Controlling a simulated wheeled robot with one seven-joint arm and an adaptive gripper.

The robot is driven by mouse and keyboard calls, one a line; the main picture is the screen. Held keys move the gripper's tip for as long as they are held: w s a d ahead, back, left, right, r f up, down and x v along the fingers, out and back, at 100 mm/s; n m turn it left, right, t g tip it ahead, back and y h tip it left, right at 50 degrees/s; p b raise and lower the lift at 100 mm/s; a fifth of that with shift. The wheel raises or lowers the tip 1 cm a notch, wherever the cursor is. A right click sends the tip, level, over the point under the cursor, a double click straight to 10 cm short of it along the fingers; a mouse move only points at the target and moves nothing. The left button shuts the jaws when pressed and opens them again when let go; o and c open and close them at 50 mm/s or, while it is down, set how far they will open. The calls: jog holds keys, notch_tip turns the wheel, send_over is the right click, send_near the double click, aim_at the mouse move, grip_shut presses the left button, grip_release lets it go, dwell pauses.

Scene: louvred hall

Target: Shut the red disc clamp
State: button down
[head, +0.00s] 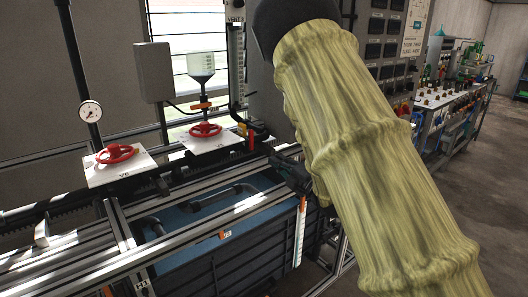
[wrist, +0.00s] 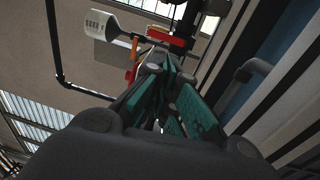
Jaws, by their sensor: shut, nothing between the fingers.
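My gripper (head: 290,172) is shut and empty, low over the right end of the blue-lined tank, partly hidden by my sleeved arm. In the wrist view its green-padded fingers (wrist: 172,100) are close together. A small upright red piece (head: 251,139) stands by dark fittings at the tank's back right corner, left of and beyond my gripper. I cannot tell whether it is the red disc clamp or how far it is open. A red part (wrist: 165,34) shows beyond the fingertips in the wrist view, apart from them.
Two red handwheels, one on the left white plate (head: 116,154) and one on the right (head: 205,129), stand behind the tank (head: 235,258). Metal rails (head: 120,235) cross the front. A cluttered bench (head: 445,98) stands right.

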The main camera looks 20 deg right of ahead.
aim_at(251, 140)
jog(key=p+x, duration=0.2)
jog(key=x, duration=1.1)
jog(key=shift+d+r, duration=0.1)
jog(key=shift+r, duration=0.1)
